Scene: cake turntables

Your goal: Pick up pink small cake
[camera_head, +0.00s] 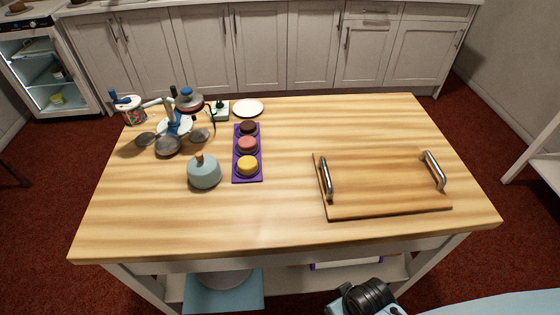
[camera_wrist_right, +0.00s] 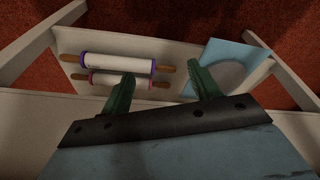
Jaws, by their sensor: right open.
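The pink small cake (camera_head: 248,145) sits in the middle of a narrow purple tray (camera_head: 239,177) on the wooden table. A dark brown cake (camera_head: 248,128) is behind it and a yellow cake (camera_head: 247,166) is in front of it, both on the same tray. My right gripper (camera_wrist_right: 163,73) shows two green fingers spread apart, with nothing held between them. In its wrist view it is over the table's lower shelf, away from the cakes. My left gripper is in neither view.
A white plate (camera_head: 248,108) lies behind. A wooden board (camera_head: 385,185) with metal handles lies right. Rolling pins (camera_wrist_right: 117,66) are on the shelf. The table between tray and board is clear.

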